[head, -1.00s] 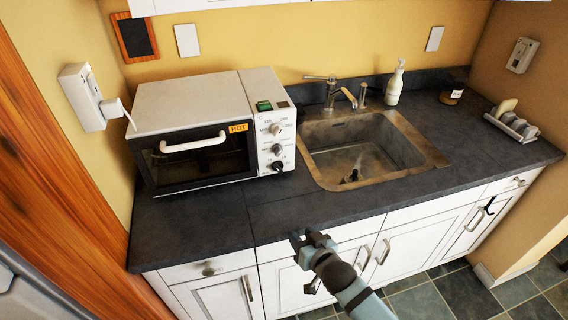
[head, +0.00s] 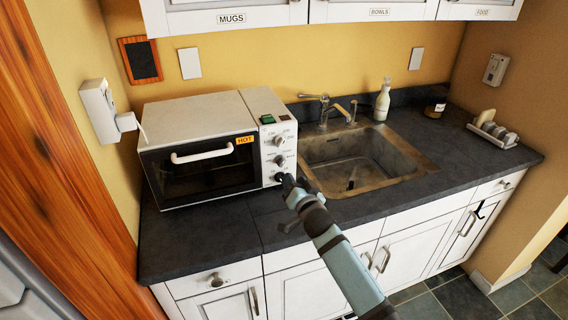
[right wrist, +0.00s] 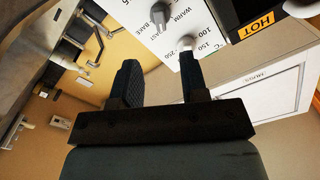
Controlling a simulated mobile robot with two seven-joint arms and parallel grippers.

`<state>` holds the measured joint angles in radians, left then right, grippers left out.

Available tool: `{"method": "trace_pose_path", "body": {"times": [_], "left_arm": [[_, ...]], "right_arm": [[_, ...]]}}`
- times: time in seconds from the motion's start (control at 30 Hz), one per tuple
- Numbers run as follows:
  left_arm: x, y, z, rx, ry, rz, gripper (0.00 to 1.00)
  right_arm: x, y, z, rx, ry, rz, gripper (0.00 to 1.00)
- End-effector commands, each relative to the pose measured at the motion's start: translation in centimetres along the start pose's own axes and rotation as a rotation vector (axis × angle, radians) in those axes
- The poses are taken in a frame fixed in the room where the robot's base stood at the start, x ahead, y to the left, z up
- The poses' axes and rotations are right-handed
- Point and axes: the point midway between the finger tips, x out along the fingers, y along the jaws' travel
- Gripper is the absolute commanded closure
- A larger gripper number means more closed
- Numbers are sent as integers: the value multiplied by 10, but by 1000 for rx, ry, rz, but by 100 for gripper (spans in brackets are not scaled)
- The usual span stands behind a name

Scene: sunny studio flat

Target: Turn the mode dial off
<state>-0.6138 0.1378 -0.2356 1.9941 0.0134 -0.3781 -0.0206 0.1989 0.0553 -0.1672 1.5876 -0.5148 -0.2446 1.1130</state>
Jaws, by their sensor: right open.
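A white toaster oven stands on the dark counter, with a column of dials on its right-hand panel. The mode dial (head: 279,160) is the middle one; in the right wrist view the mode dial (right wrist: 160,13) sits by the WARM and BAKE labels. The temperature dial (head: 279,141) is above it; the temperature dial (right wrist: 187,43) also shows near the right-hand fingertip in the wrist view. My right gripper (head: 286,181) is in front of the panel's lower part, partly hiding the bottom dial. In the wrist view the gripper (right wrist: 160,64) is open, with nothing between its fingers. My left gripper is out of view.
The sink (head: 352,165) lies right of the oven, with a faucet (head: 324,112) behind it. Upper cabinets (head: 372,10) hang above. Counter in front of the oven is clear.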

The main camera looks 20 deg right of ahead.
Motion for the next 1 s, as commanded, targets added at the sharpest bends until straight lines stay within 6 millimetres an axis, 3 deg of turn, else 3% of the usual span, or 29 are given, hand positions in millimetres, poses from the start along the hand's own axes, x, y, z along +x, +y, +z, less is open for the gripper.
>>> {"method": "trace_pose_path", "body": {"times": [0.2, 0.4, 0.6, 0.9, 1.0], "left_arm": [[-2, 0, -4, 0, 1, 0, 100], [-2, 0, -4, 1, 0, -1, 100], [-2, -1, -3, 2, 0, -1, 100], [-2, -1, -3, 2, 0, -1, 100], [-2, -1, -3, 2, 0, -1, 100]], "right_arm": [[50, -1, -1, -1, 0, 0, 60], [82, 0, 0, -1, 0, 0, 60], [97, 0, 1, -1, -1, 0, 60], [98, 0, 0, 0, -1, 0, 60], [98, 0, 0, -1, -1, 0, 83]]}}
